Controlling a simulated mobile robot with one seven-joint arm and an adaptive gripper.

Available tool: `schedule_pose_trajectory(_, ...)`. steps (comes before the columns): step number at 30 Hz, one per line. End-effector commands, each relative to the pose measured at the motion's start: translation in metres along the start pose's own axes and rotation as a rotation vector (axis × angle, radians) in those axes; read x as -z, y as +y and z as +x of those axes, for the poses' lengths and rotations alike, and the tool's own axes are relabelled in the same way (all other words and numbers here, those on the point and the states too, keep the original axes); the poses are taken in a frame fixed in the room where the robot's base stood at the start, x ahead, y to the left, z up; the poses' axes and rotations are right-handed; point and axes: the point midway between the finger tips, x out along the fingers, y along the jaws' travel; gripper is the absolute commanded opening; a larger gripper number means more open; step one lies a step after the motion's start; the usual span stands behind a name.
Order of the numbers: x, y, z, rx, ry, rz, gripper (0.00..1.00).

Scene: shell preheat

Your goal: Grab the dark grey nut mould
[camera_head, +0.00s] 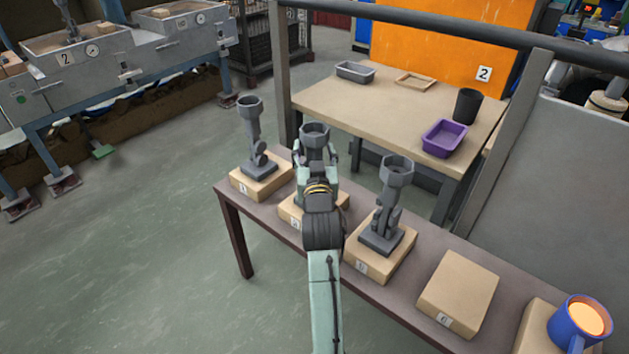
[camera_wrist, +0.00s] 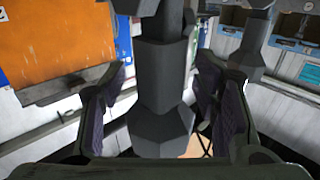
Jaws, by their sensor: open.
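In the wrist view the mould (camera_wrist: 164,80) is a faceted column with a wider, nut-like hexagonal part low down. My gripper (camera_head: 316,172) is at the mould's near side, and my arm hides much of its lower part. The wrist view shows my gripper (camera_wrist: 164,105) open, one dark padded finger on each side of the mould. Gaps show beside both fingers, so they seem apart from it.
A grey mould (camera_head: 252,135) stands on a block to the left, another (camera_head: 388,210) to the right. Further right are an empty block (camera_head: 459,290) and a blue mug (camera_head: 577,325) on the narrow table (camera_head: 235,200). A back table (camera_head: 370,105) holds trays and a black cup (camera_head: 467,105).

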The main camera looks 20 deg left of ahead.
Motion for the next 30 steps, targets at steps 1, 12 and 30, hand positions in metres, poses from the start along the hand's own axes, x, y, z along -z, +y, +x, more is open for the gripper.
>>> schedule_pose_trajectory(1, 0.0, -0.0003, 0.0001, 0.0, 0.0, 0.0, 0.56)
schedule_pose_trajectory(12, -0.0001, -0.0003, -0.0003, 0.0, 0.0, 0.0, 0.39)
schedule_pose_trajectory(30, -0.0003, -0.0002, -0.0004, 0.0, -0.001, 0.0, 0.0)
